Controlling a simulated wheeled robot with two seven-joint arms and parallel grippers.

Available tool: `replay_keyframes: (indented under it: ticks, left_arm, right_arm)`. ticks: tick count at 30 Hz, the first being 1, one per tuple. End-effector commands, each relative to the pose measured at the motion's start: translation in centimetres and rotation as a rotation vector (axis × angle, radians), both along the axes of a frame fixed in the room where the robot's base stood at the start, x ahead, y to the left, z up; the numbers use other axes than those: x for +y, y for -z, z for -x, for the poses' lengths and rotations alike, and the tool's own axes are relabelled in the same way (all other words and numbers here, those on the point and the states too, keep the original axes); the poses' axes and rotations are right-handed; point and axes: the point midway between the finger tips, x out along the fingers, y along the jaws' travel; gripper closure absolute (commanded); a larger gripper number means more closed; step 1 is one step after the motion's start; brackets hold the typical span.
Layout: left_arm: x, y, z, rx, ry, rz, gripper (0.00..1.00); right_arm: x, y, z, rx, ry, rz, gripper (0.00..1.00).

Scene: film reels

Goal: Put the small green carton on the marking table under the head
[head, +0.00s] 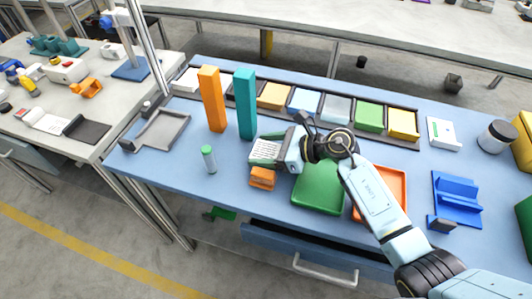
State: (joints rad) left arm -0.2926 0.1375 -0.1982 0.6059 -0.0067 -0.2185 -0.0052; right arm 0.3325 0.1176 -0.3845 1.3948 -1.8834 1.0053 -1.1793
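A small carton with a pale, text-lined face and green edges (264,151) is near the middle of the blue bench. My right gripper (284,150) reaches in from the right and is right at the carton's right side. Its fingertips are too small and partly hidden, so I cannot tell if they grip the carton. A grey, shallow, tray-like fixture (162,130) stands at the bench's left end with a small post beside it; I cannot tell whether it is the marking table. No marking head is clear. My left gripper is not in view.
Tall orange (212,98) and teal (245,103) blocks stand between the carton and the grey fixture. A row of coloured bins (369,117) lines the back.

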Motion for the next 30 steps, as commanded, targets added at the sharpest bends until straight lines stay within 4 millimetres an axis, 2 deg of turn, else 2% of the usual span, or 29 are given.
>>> replay_keyframes:
  ticks: [1, 6, 8, 14, 19, 23, 26, 30]
  left_arm:
    - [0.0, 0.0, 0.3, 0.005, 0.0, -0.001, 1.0]
    - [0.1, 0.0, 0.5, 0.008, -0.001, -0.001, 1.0]
    - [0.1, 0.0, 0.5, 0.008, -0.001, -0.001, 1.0]
    - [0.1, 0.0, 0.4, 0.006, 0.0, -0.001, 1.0]
    - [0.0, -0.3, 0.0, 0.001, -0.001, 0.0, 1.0]
    - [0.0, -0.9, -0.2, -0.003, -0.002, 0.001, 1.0]
    - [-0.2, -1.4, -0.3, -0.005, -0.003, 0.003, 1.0]
    - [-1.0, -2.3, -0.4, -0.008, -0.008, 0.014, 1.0]
  right_arm:
    - [0.0, 0.0, 0.0, 0.0, 0.0, 0.0, 0.37]
    - [0.0, 0.0, 0.0, 0.0, 0.0, 0.0, 0.6]
    - [0.0, -0.1, 0.0, 0.0, 0.0, -0.001, 0.64]
    - [0.0, -0.2, 0.0, -0.001, 0.0, -0.001, 0.64]
    - [0.0, -1.1, 0.0, -0.002, -0.001, 0.0, 0.64]
    - [-0.1, -3.0, -0.1, -0.006, -0.001, 0.001, 0.64]
    - [-0.1, -5.2, -0.1, -0.008, -0.002, 0.001, 0.64]
    - [-0.1, -9.4, 0.0, -0.008, -0.003, 0.002, 0.64]
